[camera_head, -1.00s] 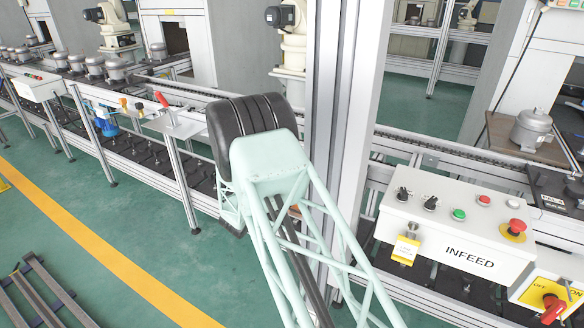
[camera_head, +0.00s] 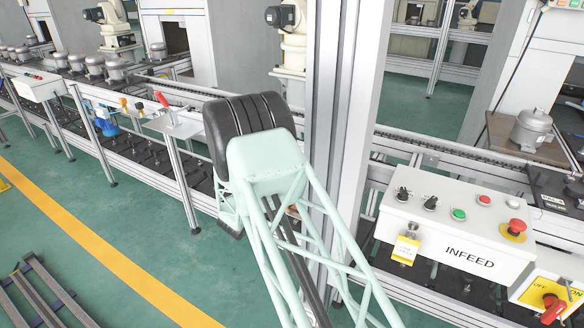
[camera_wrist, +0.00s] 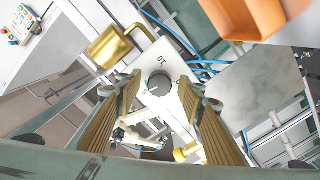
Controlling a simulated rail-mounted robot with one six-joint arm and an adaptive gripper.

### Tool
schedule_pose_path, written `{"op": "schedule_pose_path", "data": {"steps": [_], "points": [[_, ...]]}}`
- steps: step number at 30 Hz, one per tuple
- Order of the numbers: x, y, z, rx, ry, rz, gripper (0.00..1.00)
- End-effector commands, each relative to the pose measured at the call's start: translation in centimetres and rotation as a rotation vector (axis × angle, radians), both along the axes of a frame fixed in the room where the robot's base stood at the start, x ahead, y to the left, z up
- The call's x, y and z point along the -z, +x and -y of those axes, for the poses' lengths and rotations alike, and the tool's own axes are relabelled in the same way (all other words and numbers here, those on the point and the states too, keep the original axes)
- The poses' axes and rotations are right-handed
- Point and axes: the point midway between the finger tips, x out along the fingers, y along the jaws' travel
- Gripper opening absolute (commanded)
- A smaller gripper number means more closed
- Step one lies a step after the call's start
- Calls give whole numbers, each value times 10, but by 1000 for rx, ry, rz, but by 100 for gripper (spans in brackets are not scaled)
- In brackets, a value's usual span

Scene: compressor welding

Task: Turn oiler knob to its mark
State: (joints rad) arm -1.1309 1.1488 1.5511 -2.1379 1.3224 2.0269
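The round grey oiler knob (camera_wrist: 159,84) sits on a white plate (camera_wrist: 150,62) in the middle of the wrist view. Dark numbers, among them a 10, are printed around it. The knob's pointer and the target mark are too small to tell. My gripper (camera_wrist: 158,88) is open, with one ribbed finger on each side of the knob and gaps showing between. I cannot tell how far the fingertips are above the plate. In the head view my arm hides the gripper and the knob.
A brass cylinder (camera_wrist: 112,46) lies close by the left finger, and a brass fitting (camera_wrist: 186,152) near the right one. Blue hoses (camera_wrist: 190,62) run behind the plate. An orange part (camera_wrist: 240,18) is at top right. The INFEED box (camera_head: 455,225) stands right of my arm.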

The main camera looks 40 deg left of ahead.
Motion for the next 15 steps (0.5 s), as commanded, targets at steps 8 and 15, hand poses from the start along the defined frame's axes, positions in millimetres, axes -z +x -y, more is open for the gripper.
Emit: {"op": "schedule_pose_path", "data": {"steps": [8,15], "points": [[1,-30,5,-1,-1,-2,36],[0,-65,11,-1,0,-1,36]]}}
